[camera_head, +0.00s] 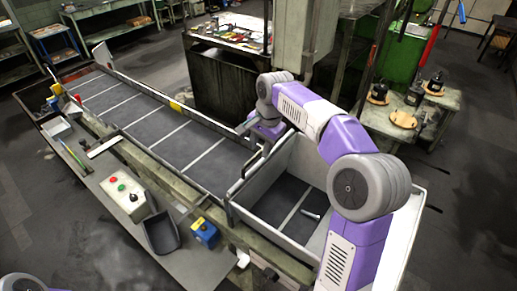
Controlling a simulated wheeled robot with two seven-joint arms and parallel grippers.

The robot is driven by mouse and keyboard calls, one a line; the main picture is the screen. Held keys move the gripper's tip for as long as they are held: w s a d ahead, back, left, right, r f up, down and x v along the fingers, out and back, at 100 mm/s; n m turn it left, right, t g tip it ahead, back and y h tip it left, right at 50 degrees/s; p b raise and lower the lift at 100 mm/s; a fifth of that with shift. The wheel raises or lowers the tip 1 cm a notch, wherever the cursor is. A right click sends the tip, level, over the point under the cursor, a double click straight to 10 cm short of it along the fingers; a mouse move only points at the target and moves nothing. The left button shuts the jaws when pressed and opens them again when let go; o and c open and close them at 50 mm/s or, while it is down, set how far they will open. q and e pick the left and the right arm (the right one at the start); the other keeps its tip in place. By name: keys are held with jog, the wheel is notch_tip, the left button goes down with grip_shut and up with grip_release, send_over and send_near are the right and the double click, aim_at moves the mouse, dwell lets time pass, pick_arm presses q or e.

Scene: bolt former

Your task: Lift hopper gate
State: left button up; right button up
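The hopper (390,262) is a light grey bin at the lower right, with a dark floor and a small metal piece (311,213) lying in it. A grey upright panel, which looks like the hopper gate (258,176), stands between the hopper and the long dark conveyor (185,145). A dark bar runs along its top. My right arm reaches over the hopper from the lower right. My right gripper (250,130) is at the far end of this panel, small and partly hidden by its own wrist. Whether it touches the gate or is shut, I cannot tell. My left gripper is out of view.
A grey side shelf along the conveyor's near side holds a control box (122,194) with coloured buttons, a dark scoop (160,232) and a blue-yellow box (204,232). A machine column (303,45) rises behind my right wrist. A small table (440,100) stands at the right.

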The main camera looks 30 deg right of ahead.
jog(key=shift+w+f, duration=0.2)
jog(key=shift+f, duration=0.35)
jog(key=shift+w+f, duration=0.15)
jog(key=shift+f, duration=0.35)
jog(key=shift+c, duration=0.3)
grip_shut()
jog(key=shift+r, duration=0.1)
